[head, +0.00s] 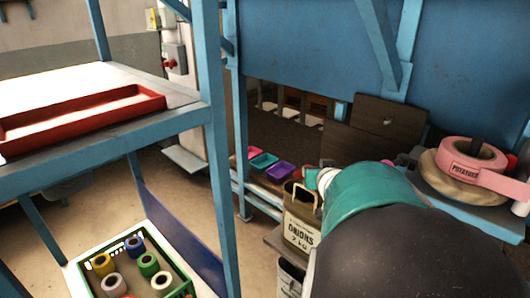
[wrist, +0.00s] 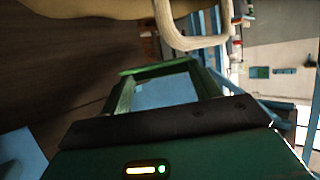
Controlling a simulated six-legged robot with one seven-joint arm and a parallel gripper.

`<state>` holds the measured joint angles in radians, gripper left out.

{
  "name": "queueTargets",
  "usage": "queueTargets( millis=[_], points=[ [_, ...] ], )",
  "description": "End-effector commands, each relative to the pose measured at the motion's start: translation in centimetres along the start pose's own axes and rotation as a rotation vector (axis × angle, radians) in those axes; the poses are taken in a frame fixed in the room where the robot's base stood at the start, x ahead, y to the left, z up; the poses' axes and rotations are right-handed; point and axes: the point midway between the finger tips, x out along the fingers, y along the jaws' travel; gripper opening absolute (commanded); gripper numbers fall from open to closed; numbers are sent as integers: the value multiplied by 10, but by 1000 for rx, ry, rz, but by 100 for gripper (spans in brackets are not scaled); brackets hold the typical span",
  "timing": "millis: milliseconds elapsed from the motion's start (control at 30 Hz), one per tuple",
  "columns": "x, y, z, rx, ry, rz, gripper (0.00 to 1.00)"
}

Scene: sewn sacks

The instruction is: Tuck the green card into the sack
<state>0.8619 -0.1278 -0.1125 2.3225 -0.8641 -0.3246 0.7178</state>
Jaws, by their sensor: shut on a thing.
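The open khaki sack marked "ONIONS" (head: 301,228) stands upright on a low ledge in the head view, its mouth facing up. My teal and black arm covers the area to its right and hides my gripper there. In the wrist view my gripper (wrist: 160,78) is shut on the green card (wrist: 152,69), which shows as a thin bright green strip across the fingertips. A tan edge and a pale loop, perhaps the sack's rim and handle, lie just beyond the fingers. I cannot tell whether the card is over the sack's mouth.
Pink, teal and purple trays (head: 263,161) stand behind the sack. A blue post (head: 222,150) rises to its left. A green crate (head: 130,262) of several rolls is at lower left. A pink roll marked "POTATOES" (head: 470,160) sits at right. A red tray (head: 80,115) is on the bench.

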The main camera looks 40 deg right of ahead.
Motion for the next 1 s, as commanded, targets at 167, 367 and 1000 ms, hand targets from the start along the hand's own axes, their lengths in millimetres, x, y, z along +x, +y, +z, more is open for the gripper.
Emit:
queueTargets(
  millis=[167,367,1000],
  points=[
    [2,0,2,0,1,1,42],
    [4,1,1,0,1,2,74],
    [4,-2,-2,0,2,2,88]
  ],
)
